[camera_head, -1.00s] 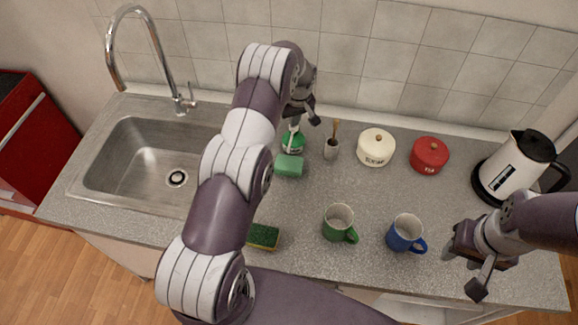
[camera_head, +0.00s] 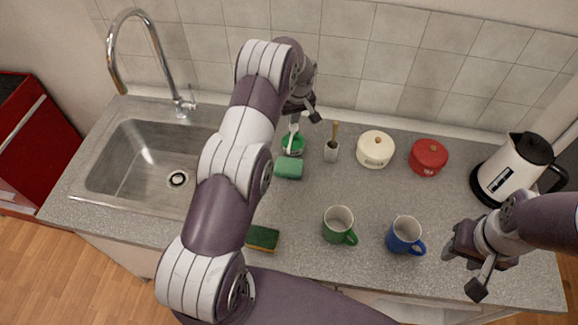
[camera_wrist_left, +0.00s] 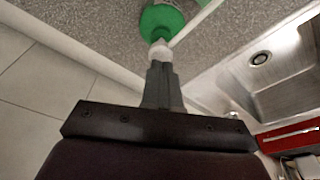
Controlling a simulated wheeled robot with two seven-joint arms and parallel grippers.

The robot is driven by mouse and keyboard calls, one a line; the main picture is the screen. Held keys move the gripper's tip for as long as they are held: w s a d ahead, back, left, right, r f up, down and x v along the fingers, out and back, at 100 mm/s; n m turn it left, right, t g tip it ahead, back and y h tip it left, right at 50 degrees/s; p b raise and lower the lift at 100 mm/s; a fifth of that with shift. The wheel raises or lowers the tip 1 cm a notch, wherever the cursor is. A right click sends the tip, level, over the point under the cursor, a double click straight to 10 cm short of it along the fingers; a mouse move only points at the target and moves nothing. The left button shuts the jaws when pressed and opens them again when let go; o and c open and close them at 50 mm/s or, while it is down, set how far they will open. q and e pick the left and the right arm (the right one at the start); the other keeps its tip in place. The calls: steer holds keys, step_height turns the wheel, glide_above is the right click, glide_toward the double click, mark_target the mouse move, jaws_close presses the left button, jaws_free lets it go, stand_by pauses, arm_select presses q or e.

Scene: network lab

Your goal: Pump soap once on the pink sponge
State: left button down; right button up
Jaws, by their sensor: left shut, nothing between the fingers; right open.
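A green soap bottle (camera_head: 292,147) with a white pump (camera_head: 293,127) stands near the back wall. It also shows at the top of the left wrist view, the green bottle (camera_wrist_left: 160,20) behind the white pump (camera_wrist_left: 161,50). My left gripper (camera_head: 308,110) is shut and empty, close over the pump; I cannot tell whether it touches. A green sponge (camera_head: 289,168) lies just in front of the bottle. A second sponge (camera_head: 262,239), green with a yellow edge, lies near the front edge. No sponge looks pink. My right gripper (camera_head: 463,274) is open and empty at the right front.
A cup with a brush (camera_head: 331,151), a cream pot (camera_head: 375,149) and a red pot (camera_head: 428,157) stand to the right. A green mug (camera_head: 338,224) and a blue mug (camera_head: 404,236) stand in front. A kettle (camera_head: 512,168) is far right; the sink (camera_head: 135,190) is left.

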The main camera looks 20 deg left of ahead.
arm_select(q)
step_height(320, 180, up, 6)
steer(key=p, duration=0.2)
steer(key=shift+p, duration=0.3)
stand_by(0.4)
